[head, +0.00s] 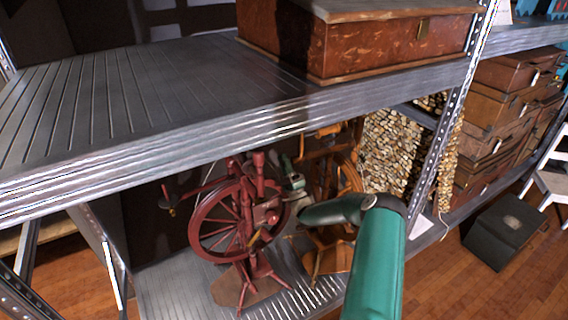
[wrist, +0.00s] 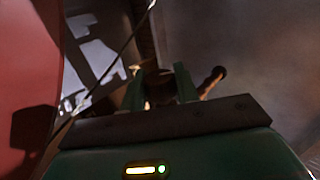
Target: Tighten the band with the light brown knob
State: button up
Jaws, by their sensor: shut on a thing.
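A dark red spinning wheel (head: 232,222) stands upright on the lower metal shelf. My gripper (head: 289,168) reaches in beside its upper right part, under the upper shelf. In the wrist view, my two green fingers (wrist: 159,72) are shut on a small brownish knob (wrist: 158,80), which is mostly in shadow. Its exact colour and the band are hard to make out. A rounded brown wooden peg (wrist: 213,80) sticks out just right of the fingers. A large red surface (wrist: 28,60) fills the left of the wrist view. The knob is not clear in the head view.
The upper metal shelf (head: 120,110) runs close above my gripper and carries a large brown box (head: 370,48). An orange-brown wooden spinning wheel (head: 345,190) stands just right of the red one. Stacked brown cases (head: 495,120) and a dark box (head: 503,230) are further right.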

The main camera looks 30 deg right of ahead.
dwell(0.4)
jog(key=o, duration=1)
jog(key=shift+c, duration=0.2)
jog(key=shift+s+f, duration=0.1)
jog(key=v, duration=1.3)
jog(key=shift+f, duration=0.25)
jog(key=shift+s, duration=0.15)
